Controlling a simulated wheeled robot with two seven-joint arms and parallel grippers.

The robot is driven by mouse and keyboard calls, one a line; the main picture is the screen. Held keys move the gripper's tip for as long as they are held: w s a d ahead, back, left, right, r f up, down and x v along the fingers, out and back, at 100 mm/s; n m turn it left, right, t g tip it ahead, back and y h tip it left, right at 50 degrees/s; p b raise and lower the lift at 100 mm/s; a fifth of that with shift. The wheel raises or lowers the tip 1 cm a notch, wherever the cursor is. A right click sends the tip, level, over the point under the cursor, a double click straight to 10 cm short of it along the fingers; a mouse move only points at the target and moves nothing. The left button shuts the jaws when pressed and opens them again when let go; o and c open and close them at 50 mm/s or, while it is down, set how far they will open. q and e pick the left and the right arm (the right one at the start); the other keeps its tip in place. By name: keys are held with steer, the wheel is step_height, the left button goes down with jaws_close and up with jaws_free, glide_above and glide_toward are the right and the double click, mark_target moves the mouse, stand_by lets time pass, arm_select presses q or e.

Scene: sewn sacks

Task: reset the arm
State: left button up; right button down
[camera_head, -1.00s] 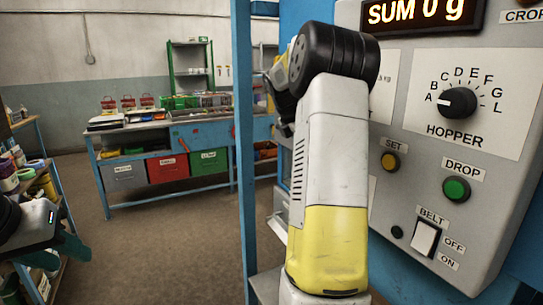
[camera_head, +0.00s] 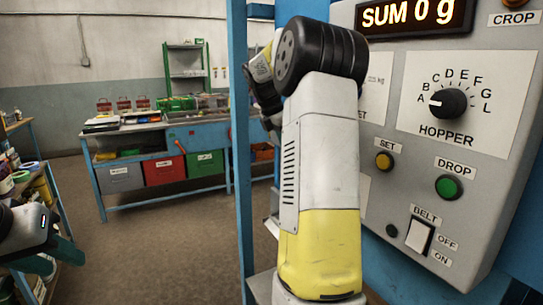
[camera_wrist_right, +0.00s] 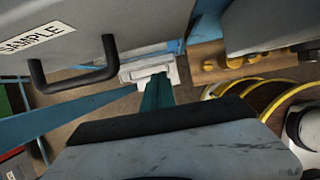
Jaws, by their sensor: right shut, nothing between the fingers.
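My right arm (camera_head: 318,150), white and yellow with a black joint, stands upright in front of the control panel (camera_head: 400,215). Its wrist bends away to the left behind the black joint, and its fingers are hidden in the head view. In the right wrist view my right gripper (camera_wrist_right: 157,92) shows teal fingers shut together, with nothing between them. They point towards a small white object (camera_wrist_right: 148,68); I cannot tell if they touch it. My left gripper (camera_head: 65,258) is at the left edge beside the shelf, its teal fingers only partly visible.
The panel has a HOPPER knob (camera_head: 449,103), a green DROP button (camera_head: 449,187) and a BELT switch (camera_head: 419,236). A blue post (camera_head: 241,150) stands left of my right arm. In the right wrist view a grey SAMPLE drawer with a black handle (camera_wrist_right: 75,78) is close by.

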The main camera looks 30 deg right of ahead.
steer(key=v, duration=0.7)
steer(key=s+a+m+t+y, duration=0.2)
steer(key=s+a+m, duration=0.2)
steer(key=s+a, duration=0.3)
steer(key=s+a+f+m+t+y, duration=0.2)
steer(key=s+a+f+m, duration=0.2)
steer(key=s+a+m, duration=0.3)
steer(key=s+a+f+m+t+y, duration=0.2)
steer(key=s+a+f+m, duration=0.3)
steer(key=s+a, duration=0.4)
steer(key=shift+s+m+y, duration=0.3)
steer(key=shift+s+m, duration=0.6)
steer(key=shift+s, duration=0.2)
